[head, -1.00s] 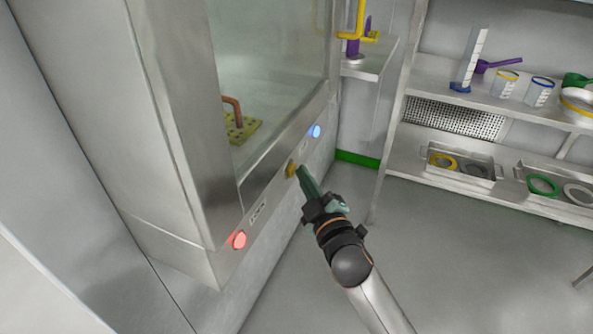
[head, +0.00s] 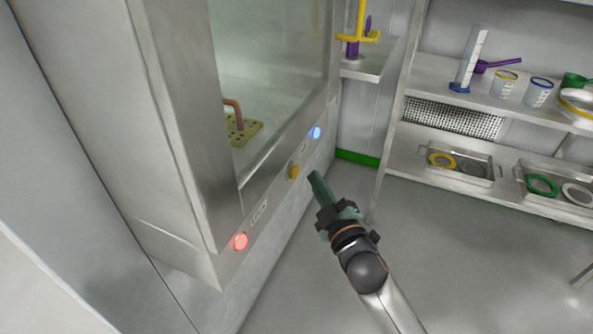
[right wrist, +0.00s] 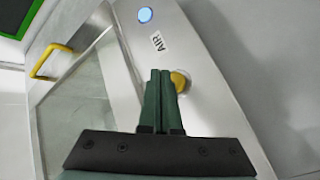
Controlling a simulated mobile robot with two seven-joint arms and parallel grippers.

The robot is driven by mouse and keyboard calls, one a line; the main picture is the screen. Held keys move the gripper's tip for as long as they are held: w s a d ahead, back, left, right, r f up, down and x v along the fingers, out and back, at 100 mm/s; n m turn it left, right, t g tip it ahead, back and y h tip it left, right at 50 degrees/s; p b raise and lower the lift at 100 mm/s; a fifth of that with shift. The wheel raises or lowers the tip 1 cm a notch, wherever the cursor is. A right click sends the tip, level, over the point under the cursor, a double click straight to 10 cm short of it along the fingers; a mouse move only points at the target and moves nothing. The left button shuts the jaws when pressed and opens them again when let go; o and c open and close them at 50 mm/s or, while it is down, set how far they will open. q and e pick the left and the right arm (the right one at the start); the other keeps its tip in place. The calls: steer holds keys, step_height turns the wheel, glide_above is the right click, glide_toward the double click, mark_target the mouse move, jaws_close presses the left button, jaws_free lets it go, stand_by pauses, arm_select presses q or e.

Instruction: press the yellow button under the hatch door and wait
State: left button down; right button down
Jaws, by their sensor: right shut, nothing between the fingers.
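The yellow button (head: 293,172) sits on the steel strip under the glass hatch door (head: 270,80), between a lit red button and a lit blue button. My right gripper (head: 315,176) is shut and empty, with its green fingertips a little to the right of the yellow button and apart from it in the head view. In the right wrist view the shut fingers (right wrist: 159,75) point up the panel, and the yellow button (right wrist: 179,81) shows just right of their tips, partly hidden by them. My left gripper is not in view.
The red button (head: 240,241) and blue button (head: 316,132) glow on the same strip. Behind the glass is a yellow perforated block with a brown handle (head: 234,112). Shelves (head: 470,185) with trays and measuring vessels stand at right. The floor between is clear.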

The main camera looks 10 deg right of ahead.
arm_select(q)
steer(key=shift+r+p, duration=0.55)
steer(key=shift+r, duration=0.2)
arm_select(e)
steer(key=s+d, duration=0.2)
steer(key=d, duration=0.1)
steer(key=shift+s+d, duration=0.1)
steer(key=shift+d, duration=0.05)
